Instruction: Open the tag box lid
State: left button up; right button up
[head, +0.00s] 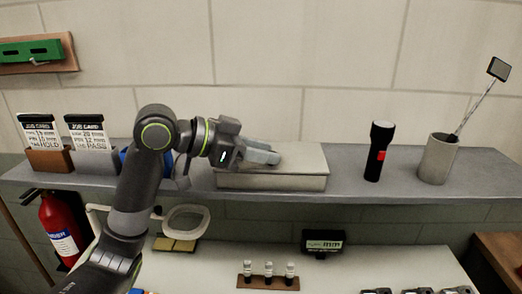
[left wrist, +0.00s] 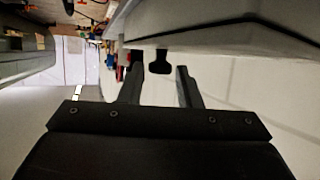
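The tag box appears to be the pale box (head: 285,183) on the grey shelf, with its flat lid (head: 305,156) down. My left gripper (head: 266,156) reaches in from the left, and its fingers are over the left part of the lid. In the left wrist view the two fingers (left wrist: 160,85) stand apart with nothing held between them. The box with its dark seam (left wrist: 250,22) fills the upper right there. I cannot tell whether the fingers touch the lid. My right gripper is not in view.
A black flashlight (head: 378,150) and a grey cup (head: 438,159) with a mirror tool stand right of the box. Job card holders (head: 88,157) stand at the left. The wall is close behind the shelf (head: 345,186). A white table with several small items lies below.

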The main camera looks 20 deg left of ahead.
pick_arm(q)
grip_shut()
jog(key=shift+r, duration=0.1)
